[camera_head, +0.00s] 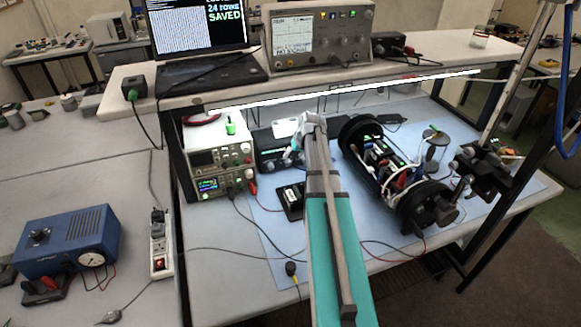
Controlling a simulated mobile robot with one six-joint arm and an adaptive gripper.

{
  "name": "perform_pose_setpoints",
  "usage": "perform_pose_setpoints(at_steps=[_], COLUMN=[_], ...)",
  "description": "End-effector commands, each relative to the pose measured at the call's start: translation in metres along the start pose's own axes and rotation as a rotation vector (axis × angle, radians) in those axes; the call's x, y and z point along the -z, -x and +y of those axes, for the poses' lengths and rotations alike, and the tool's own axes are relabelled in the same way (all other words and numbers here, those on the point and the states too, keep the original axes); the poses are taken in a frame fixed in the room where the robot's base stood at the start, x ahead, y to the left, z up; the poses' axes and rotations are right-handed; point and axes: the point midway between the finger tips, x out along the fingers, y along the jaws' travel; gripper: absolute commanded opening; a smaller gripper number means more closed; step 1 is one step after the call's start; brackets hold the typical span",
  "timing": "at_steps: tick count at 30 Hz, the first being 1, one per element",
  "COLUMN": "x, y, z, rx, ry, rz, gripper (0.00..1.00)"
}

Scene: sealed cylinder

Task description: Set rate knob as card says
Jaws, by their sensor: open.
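My arm reaches from the bottom centre to the bench, and my gripper (292,155) is at its far end. It is beside the right end of a dark box (272,147) with a lit green display under the shelf. The fingers are small and partly lost against the box; I cannot tell whether they touch it. Its right part is hidden by my arm. No knob is clearly marked as the rate knob. A blue box (66,243) at the left has a dark knob (38,233) on top and a round dial. I cannot make out a readable card.
Stacked power supplies (217,162) stand left of the dark box, with leads. An open cylinder assembly (390,170) with black end rings lies right of my arm. An oscilloscope (318,38) and laptop (197,40) are on the shelf (430,62). Cables cross the blue mat (275,245).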

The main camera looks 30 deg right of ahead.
Motion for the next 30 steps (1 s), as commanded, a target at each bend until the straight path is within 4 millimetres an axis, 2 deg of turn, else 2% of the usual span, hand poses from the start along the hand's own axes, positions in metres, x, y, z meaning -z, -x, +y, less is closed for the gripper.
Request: perform_pose_setpoints(at_steps=[1, 15, 21, 30], x=[-0.001, -0.001, 0.0, 0.0], y=[-0.008, -0.045, -0.053, -0.054], z=[0.001, 0.001, 0.001, 0.001], rx=[0.0, 0.0, -0.001, -0.001], ry=[0.0, -0.001, -0.001, -0.002], rz=[0.0, 0.0, 0.0, 0.0], gripper=[0.69, 0.69, 0.69, 0.69])
